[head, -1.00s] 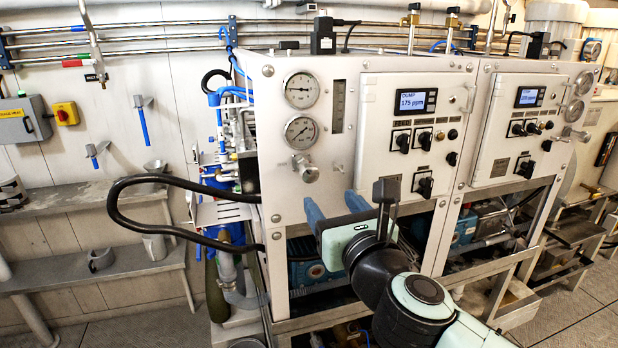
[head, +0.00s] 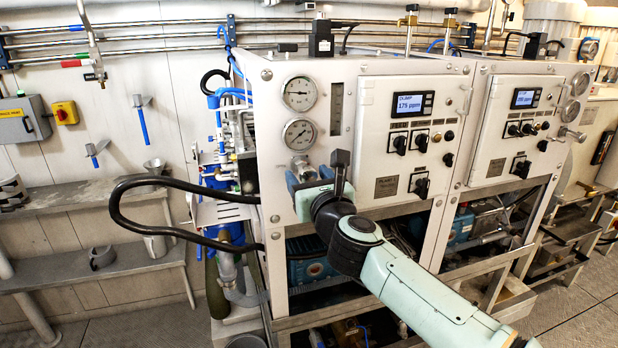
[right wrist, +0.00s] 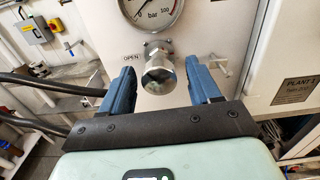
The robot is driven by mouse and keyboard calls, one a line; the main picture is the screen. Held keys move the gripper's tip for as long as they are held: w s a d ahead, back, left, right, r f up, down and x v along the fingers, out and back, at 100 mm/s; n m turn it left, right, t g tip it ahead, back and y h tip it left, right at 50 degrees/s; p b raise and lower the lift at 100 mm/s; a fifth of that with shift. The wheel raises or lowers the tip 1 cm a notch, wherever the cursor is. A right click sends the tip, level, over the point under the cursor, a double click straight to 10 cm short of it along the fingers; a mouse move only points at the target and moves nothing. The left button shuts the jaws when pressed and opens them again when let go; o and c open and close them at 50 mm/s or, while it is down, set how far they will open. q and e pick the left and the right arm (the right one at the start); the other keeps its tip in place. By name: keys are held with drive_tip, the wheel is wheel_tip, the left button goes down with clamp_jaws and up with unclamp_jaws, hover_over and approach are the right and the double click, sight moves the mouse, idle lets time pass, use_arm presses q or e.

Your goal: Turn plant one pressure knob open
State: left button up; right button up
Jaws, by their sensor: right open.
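The plant one pressure knob (right wrist: 158,72) is a shiny metal knob on the white front panel, below a bar gauge (right wrist: 150,8). An OPEN label (right wrist: 132,57) is on the panel to its left. In the head view the knob (head: 302,167) shows below two round gauges. My right gripper (right wrist: 160,80) is open, with one blue finger on each side of the knob. Gaps show between the fingers and the knob in the wrist view. In the head view my right gripper (head: 307,178) is at the panel and partly covers the knob. My left gripper is not in view.
A black hose (head: 125,215) loops out left of the panel. The control box (head: 405,135) with a display and dark switches is right of the knob. A second similar plant (head: 515,125) stands further right. An open metal frame (head: 300,310) with blue machinery lies below.

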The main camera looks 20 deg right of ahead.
drive_tip(key=c, duration=1)
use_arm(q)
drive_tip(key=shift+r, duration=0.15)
use_arm(e)
drive_tip(key=shift+n, duration=0.3)
drive_tip(key=n+p, duration=0.2)
drive_tip(key=n, duration=0.3)
drive_tip(key=shift+r+p, duration=0.1)
drive_tip(key=shift+p, duration=0.3)
drive_tip(key=n+p, duration=0.2)
drive_tip(key=n, duration=0.4)
drive_tip(key=shift+d, duration=0.1)
drive_tip(key=n+p, duration=0.1)
drive_tip(key=n, duration=0.1)
drive_tip(key=shift+n+p, duration=0.3)
use_arm(q)
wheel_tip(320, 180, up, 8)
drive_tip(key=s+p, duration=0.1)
drive_tip(key=p, duration=0.1)
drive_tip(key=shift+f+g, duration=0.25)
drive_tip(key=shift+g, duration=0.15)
use_arm(e)
drive_tip(key=n, duration=0.5)
use_arm(q)
drive_tip(key=shift+p, duration=0.3)
use_arm(e)
drive_tip(key=shift+n, duration=0.4)
